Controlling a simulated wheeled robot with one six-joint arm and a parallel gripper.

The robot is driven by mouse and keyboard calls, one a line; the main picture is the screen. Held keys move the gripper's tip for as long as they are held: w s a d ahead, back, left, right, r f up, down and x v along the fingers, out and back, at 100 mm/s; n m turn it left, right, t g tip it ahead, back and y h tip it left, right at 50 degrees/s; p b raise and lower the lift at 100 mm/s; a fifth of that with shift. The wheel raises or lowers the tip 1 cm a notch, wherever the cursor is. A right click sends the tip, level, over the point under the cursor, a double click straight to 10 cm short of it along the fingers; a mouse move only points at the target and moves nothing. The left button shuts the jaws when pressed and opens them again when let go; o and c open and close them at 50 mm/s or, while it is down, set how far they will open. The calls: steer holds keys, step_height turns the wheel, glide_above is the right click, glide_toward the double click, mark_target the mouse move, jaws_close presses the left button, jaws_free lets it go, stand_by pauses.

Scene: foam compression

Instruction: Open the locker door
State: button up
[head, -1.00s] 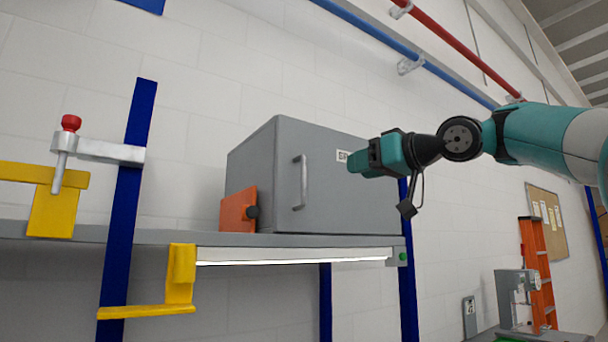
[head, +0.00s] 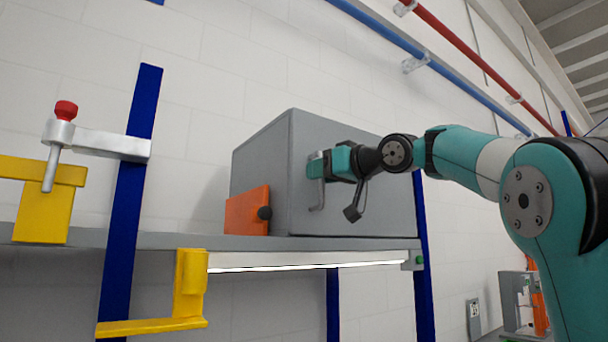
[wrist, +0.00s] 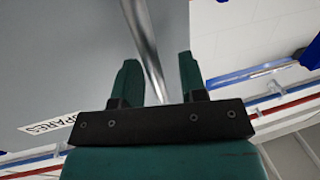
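The grey locker (head: 360,205) stands on a shelf, and its door is shut. The door's vertical metal bar handle (head: 317,195) is at the left side of the door; its upper part is hidden by my gripper. My gripper (head: 318,165) is at the handle's upper part. In the wrist view the handle (wrist: 148,50) runs between the two green fingers (wrist: 158,80), which are apart with a gap on each side of the bar. A label reading "SPARES" (wrist: 50,125) shows on the door in the wrist view.
An orange block with a black knob (head: 247,212) stands left of the locker. A yellow bracket (head: 185,280) and blue posts (head: 130,190) flank the shelf's left.

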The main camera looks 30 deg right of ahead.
steer(key=shift+w, duration=0.4)
steer(key=shift+d, duration=0.15)
steer(key=shift+c, duration=0.2)
jaws_close()
